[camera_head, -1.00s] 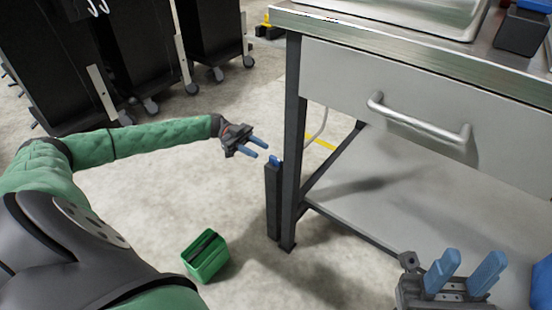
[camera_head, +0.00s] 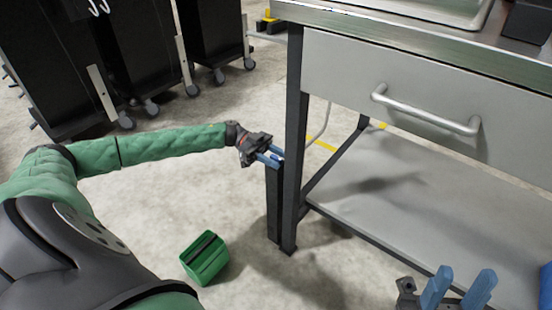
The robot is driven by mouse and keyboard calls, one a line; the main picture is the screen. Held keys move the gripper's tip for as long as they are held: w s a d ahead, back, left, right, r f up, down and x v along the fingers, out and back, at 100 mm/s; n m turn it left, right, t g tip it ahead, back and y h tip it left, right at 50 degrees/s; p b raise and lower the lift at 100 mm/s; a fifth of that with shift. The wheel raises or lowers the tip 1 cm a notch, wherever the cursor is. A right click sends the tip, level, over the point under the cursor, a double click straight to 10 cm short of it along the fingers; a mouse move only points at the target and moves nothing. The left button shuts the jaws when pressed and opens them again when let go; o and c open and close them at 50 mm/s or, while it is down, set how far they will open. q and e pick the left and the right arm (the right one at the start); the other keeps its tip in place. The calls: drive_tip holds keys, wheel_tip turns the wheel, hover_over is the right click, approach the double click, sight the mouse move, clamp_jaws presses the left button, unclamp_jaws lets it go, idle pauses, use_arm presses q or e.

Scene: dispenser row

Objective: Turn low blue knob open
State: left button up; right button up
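The low blue knob (camera_head: 278,157) sits on top of a dark post (camera_head: 273,205) beside the table's front left leg. It is small and partly hidden by my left gripper. My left gripper (camera_head: 271,156) reaches in from the left at the knob's height. Its two blue fingers are apart, with the knob at or between their tips; I cannot tell whether they touch it. My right gripper (camera_head: 458,288) is at the lower right edge, its blue fingers apart and empty, away from the knob.
A metal table with a drawer handle (camera_head: 425,112) and a lower shelf (camera_head: 420,190) stands to the right. A green container (camera_head: 205,259) is on the floor. Black wheeled cabinets (camera_head: 125,60) stand at the back left.

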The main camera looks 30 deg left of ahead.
use_arm(q)
drive_tip(key=shift+c, duration=0.3)
clamp_jaws()
